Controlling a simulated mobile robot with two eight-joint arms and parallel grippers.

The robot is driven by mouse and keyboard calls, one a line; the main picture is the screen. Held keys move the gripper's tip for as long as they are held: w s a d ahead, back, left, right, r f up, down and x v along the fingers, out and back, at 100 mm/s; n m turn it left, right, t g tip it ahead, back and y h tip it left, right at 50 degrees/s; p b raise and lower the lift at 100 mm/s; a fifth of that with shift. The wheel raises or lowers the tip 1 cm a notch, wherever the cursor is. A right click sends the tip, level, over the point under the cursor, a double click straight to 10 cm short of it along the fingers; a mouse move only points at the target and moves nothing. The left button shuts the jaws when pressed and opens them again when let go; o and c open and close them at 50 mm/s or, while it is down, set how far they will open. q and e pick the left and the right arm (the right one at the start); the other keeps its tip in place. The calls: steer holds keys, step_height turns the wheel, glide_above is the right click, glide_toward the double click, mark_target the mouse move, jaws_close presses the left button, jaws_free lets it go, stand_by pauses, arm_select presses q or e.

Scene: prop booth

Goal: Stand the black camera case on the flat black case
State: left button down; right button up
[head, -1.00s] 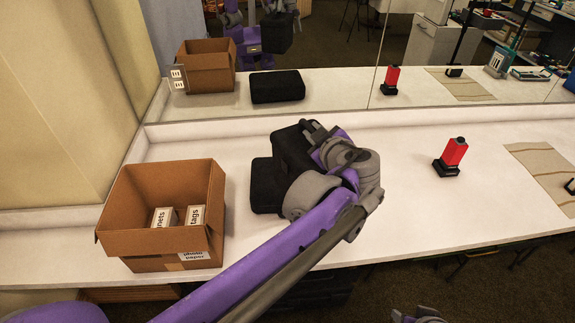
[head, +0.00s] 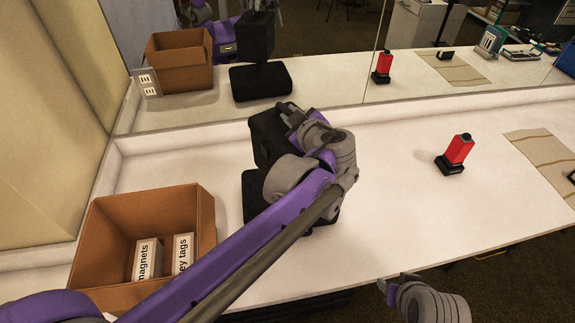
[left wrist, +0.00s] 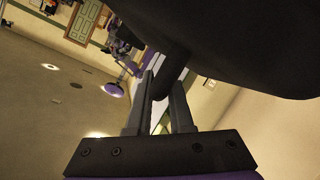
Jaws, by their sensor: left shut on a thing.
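The black camera case (head: 266,135) is in my left gripper (head: 290,113), above the flat black case (head: 254,196) on the counter. In the left wrist view the gripper (left wrist: 163,92) is shut on a dark handle-like part of the camera case (left wrist: 240,35). In the mirror the camera case looks nearly upright just over the flat case; I cannot tell if they touch. My arm hides part of both cases. Part of my right arm's end (head: 425,297) shows at the bottom of the head view; its jaw state is unclear.
An open cardboard box (head: 198,225) with white boxes stands on the left. A red item on a black base (head: 456,155) and a beige cloth (head: 547,160) are on the right. A mirror (head: 330,60) runs behind the counter. The counter middle right is clear.

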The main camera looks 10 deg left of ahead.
arm_select(q)
steer(key=f, duration=0.4)
steer(key=shift+s+f, duration=0.1)
steer(key=shift+s, duration=0.1)
steer(key=shift+f+b, duration=0.45)
steer(key=shift+f, duration=1.55)
arm_select(e)
steer(key=shift+s+f, duration=0.45)
steer(key=shift+f, duration=0.3)
arm_select(q)
steer(key=shift+w+f, duration=0.1)
steer(key=shift+f, duration=0.1)
steer(key=c, duration=0.8)
jaws_free()
steer(key=shift+r, duration=0.2)
steer(key=v, duration=1.2)
arm_select(e)
steer(key=shift+f, duration=0.15)
